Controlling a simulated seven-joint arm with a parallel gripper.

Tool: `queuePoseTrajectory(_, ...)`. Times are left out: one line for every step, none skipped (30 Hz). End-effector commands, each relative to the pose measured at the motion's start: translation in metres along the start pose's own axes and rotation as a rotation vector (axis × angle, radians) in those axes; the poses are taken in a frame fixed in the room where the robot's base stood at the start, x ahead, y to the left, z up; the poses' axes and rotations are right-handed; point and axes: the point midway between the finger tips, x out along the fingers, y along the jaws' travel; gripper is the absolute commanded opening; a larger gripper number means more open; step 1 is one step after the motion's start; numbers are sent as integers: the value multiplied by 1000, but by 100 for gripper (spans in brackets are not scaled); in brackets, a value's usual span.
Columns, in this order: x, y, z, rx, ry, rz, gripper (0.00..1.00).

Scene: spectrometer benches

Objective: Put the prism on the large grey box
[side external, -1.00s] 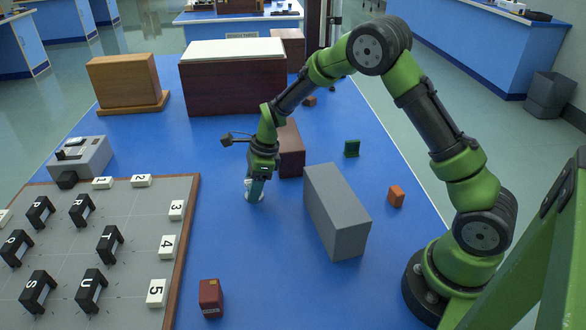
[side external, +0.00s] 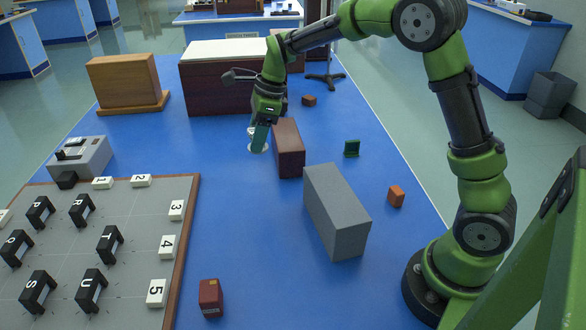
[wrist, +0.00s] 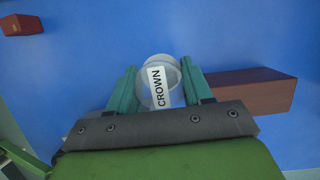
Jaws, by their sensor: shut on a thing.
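My gripper (side external: 260,140) is shut on a pale, see-through piece that appears to be the prism (wrist: 145,77), with a white label reading "CROWN". In the wrist view the piece sits between the two green fingers. In the side view only small white parts of the prism (side external: 257,149) show at the fingertips. I cannot tell exactly how high it is above the blue top. The large grey box (side external: 345,220) stands nearer the camera and to the right of my gripper. Its top looks bare.
A dark red-brown block (side external: 289,150) stands just right of my gripper, behind the grey box. A large dark box with a white top (side external: 230,90) is behind.

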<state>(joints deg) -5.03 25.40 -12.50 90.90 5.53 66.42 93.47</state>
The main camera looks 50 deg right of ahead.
Motion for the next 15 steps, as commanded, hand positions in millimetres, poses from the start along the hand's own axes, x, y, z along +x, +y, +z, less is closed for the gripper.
queuePoseTrajectory(-23,3,-9,18,-6,-10,17)
queuePoseTrajectory(-34,6,-16,26,-5,-13,17)
queuePoseTrajectory(-47,13,-25,38,-6,-16,17)
queuePoseTrajectory(-57,18,-32,45,-6,-19,17)
queuePoseTrajectory(-65,24,-40,54,-6,-21,17)
queuePoseTrajectory(-75,33,-50,62,-5,-22,17)
queuePoseTrajectory(-81,39,-58,69,-5,-24,17)
queuePoseTrajectory(-86,46,-65,74,-4,-26,17)
queuePoseTrajectory(-92,55,-75,81,-3,-28,17)
queuePoseTrajectory(-96,62,-82,86,-3,-29,17)
queuePoseTrajectory(-98,68,-88,89,-3,-30,17)
queuePoseTrajectory(-101,77,-96,93,-2,-31,17)
queuePoseTrajectory(-102,83,-102,95,-2,-32,17)
queuePoseTrajectory(-102,89,-107,97,-1,-32,17)
queuePoseTrajectory(-102,96,-113,99,-1,-31,17)
